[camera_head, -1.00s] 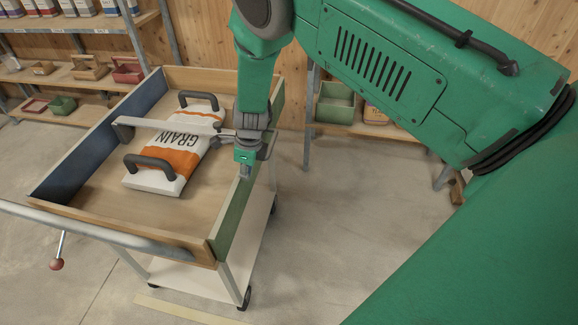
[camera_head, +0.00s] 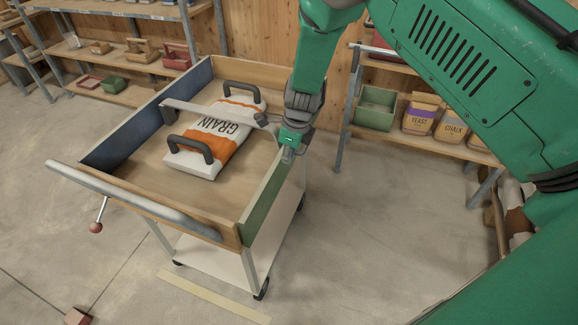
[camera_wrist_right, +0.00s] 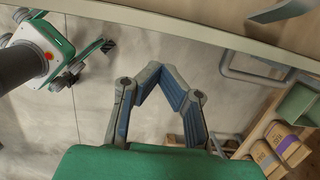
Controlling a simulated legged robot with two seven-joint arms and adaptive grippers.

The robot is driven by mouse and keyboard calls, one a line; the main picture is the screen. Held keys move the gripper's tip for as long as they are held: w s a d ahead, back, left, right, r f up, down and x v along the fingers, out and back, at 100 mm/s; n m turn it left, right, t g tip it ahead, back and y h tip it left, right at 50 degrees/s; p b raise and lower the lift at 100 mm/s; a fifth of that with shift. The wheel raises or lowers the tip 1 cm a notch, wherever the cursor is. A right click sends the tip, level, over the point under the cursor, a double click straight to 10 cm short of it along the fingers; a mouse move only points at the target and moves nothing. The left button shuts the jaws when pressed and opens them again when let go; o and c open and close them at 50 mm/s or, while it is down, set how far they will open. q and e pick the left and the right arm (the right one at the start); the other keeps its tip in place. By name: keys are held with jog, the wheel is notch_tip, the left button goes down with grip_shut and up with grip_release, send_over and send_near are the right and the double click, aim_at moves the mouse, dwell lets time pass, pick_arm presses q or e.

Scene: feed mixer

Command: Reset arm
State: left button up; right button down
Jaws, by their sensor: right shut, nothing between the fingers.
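My right arm comes in from the upper right in the head view and hangs down at the right wall of the wooden-sided cart (camera_head: 262,205). My right gripper (camera_head: 287,155) is at the lower end, small and seen from above. Its fingers show clearly in the wrist view (camera_wrist_right: 158,80), folded together with nothing between them. A white and orange grain bag (camera_head: 205,143) with dark handles lies in the cart, left of the gripper. A grey bar (camera_head: 205,112) crosses above the bag towards my wrist; I cannot tell whether they touch. My left gripper is out of view.
Shelves (camera_head: 455,143) with a green bin (camera_head: 375,108) and paper bags stand behind right. More shelves (camera_head: 125,80) stand behind left. The cart has a grey push handle (camera_head: 130,198) at its near side. Concrete floor (camera_head: 350,240) is open right of the cart.

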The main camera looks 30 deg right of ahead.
jog(key=s+d+f+n+g+h+b, duration=0.1)
jog(key=s+d+f+n+b, duration=0.15)
jog(key=s+f+n, duration=0.45)
jog(key=s+d+f+n+h+b, duration=0.2)
jog(key=s+f+n+b, duration=0.3)
jog(key=s, duration=0.4)
jog(key=s+a+f+n+b, duration=0.1)
jog(key=s+f+n, duration=0.2)
jog(key=s+n, duration=0.2)
jog(key=s+a+f+n+y+b, duration=0.1)
jog(key=s+f+n+b, duration=0.1)
jog(key=s+n, duration=0.4)
jog(key=s+a+f+n+b, duration=0.2)
jog(key=s+n, duration=0.3)
jog(key=s, duration=0.3)
jog(key=shift+s+f+y, duration=0.25)
jog(key=shift+f+y, duration=0.15)
jog(key=shift+f, duration=0.4)
jog(key=shift+a, duration=0.1)
